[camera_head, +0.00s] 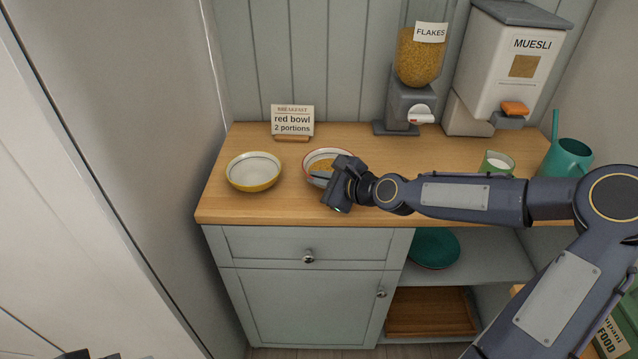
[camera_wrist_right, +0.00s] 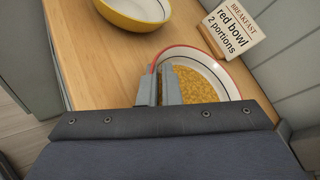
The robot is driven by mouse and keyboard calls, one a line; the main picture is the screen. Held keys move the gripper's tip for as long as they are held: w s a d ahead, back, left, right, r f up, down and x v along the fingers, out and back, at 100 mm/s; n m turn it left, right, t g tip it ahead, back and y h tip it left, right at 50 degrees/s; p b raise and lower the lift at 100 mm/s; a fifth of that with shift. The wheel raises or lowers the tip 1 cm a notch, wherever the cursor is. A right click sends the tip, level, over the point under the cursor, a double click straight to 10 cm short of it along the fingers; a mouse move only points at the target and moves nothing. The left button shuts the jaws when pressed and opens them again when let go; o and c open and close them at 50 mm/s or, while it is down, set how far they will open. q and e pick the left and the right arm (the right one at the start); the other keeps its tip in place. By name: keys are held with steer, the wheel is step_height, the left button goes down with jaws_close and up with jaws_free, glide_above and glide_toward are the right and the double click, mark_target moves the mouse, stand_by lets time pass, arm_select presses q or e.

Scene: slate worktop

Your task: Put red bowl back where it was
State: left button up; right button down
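The red bowl (camera_head: 322,154) is white inside with a red rim and holds yellow flakes. It sits on the wooden worktop and also shows in the right wrist view (camera_wrist_right: 222,76). My right gripper (camera_head: 322,176) is at the bowl's near side, its two fingers (camera_wrist_right: 159,86) close together with the rim between them. It looks shut on the rim. A card (camera_head: 293,121) behind the bowls reads "BREAKFAST red bowl 2 portions".
A yellow bowl (camera_head: 253,172), empty, stands left of the red bowl. Behind are the flakes dispenser (camera_head: 405,104) and muesli dispenser (camera_head: 505,75). A cup (camera_head: 497,163) and teal watering can (camera_head: 566,159) stand right. A teal dish (camera_head: 434,250) lies on the shelf below.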

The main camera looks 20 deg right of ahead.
steer(key=shift+f, duration=0.5)
steer(key=shift+f, duration=0.15)
steer(key=c, duration=1.6)
jaws_free()
